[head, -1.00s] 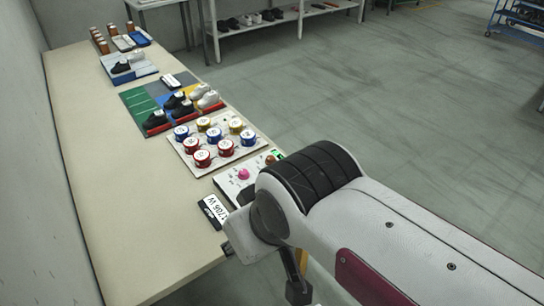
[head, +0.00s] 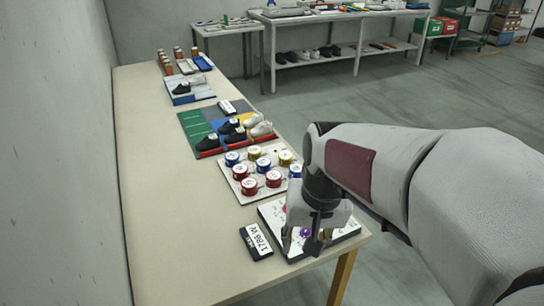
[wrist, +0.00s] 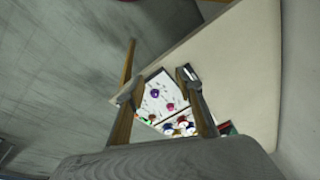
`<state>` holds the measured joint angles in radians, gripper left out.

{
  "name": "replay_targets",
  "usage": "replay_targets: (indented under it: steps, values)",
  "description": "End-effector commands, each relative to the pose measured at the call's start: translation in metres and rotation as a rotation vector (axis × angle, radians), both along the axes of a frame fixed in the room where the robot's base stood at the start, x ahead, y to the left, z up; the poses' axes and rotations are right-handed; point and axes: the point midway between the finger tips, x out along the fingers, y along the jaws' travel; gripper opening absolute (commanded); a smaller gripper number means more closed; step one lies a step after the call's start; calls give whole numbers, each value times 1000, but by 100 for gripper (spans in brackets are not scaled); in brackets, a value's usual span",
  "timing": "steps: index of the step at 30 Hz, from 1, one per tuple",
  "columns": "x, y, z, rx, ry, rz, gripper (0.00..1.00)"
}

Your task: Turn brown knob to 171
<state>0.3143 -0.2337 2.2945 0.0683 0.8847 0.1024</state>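A white control panel (head: 268,212) lies at the near end of the table, partly covered by my gripper (head: 303,240). It also shows in the wrist view (wrist: 153,82), with a purple knob (wrist: 155,93) and a pink knob (wrist: 170,107). A small reddish-brown knob (wrist: 152,117) appears beside a green spot, probably a display, at the panel's edge; no reading is legible. The brown knob is hidden in the head view. My gripper's fingers are spread apart in the wrist view (wrist: 160,86), with nothing held between them. It is above the panel, pointing down.
A black-and-white number plate (head: 257,241) lies left of the panel. Behind it is a board (head: 226,180) with several red, blue and yellow round pieces, then a coloured mat (head: 192,122) with shoes. The table's left strip (head: 160,220) is clear.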

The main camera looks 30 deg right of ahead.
Motion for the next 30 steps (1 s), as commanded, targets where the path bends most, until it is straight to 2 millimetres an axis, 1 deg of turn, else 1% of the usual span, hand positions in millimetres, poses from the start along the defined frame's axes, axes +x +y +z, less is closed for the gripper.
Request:
replay_targets:
  steps: [3,8,17,26,30]
  values:
    - [15,-14,-7,32,17,-96,36]
    - [35,-32,-17,76,33,-237,36]
    - [71,-72,-41,164,56,-539,36]
    - [108,-117,-70,260,68,-897,36]
    - [125,-140,-85,311,69,-1085,36]
